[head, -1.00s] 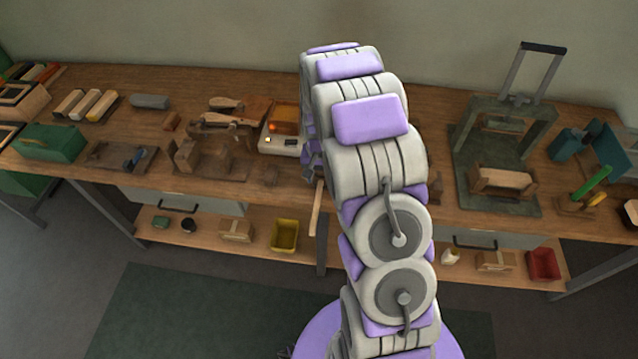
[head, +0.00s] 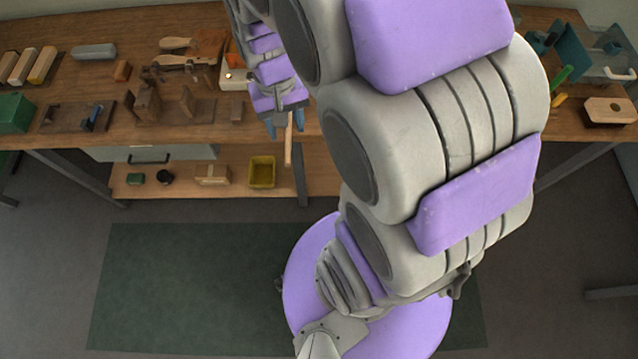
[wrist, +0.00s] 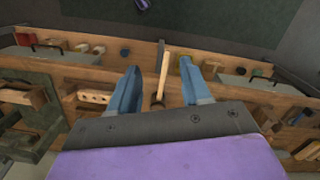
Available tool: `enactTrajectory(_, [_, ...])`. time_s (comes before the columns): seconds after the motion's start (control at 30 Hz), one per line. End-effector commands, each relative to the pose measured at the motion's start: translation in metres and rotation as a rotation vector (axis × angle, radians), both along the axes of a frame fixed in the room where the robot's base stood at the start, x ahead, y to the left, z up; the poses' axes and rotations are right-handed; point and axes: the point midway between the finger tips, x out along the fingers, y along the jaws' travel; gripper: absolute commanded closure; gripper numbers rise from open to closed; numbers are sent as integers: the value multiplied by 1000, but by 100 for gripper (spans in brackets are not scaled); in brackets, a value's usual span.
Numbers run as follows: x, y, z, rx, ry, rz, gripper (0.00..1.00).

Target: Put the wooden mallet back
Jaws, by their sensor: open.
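What looks like the wooden mallet shows as a pale upright handle (head: 288,147) at the bench's front edge in the head view, just below my gripper (head: 285,122). In the wrist view the pale handle (wrist: 163,73) lies between the two blue fingers of my gripper (wrist: 171,70), with gaps on both sides. A darker part at the handle's end (wrist: 157,102) shows nearer the gripper base. My gripper is open and not closed on the handle. I cannot tell how deep the handle sits between the fingers.
The wooden bench (head: 60,75) carries planes and several blocks on the left. A green box (head: 14,112) stands at its left end. A yellow bin (head: 262,172) sits on the lower shelf. My arm hides much of the bench's right half.

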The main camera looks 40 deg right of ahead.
Motion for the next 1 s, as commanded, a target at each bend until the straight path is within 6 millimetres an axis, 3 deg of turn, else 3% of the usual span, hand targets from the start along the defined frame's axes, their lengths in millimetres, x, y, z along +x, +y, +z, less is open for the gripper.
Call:
enactTrajectory(0.3, [-106, 28, 32, 14, 30, 169, 52])
enactTrajectory(0.5, [-153, 34, 36, 17, 50, 242, 52])
enactTrajectory(0.7, [-167, 35, 37, 18, 56, 267, 52])
enactTrajectory(1.0, [-167, 35, 37, 18, 57, 266, 52])
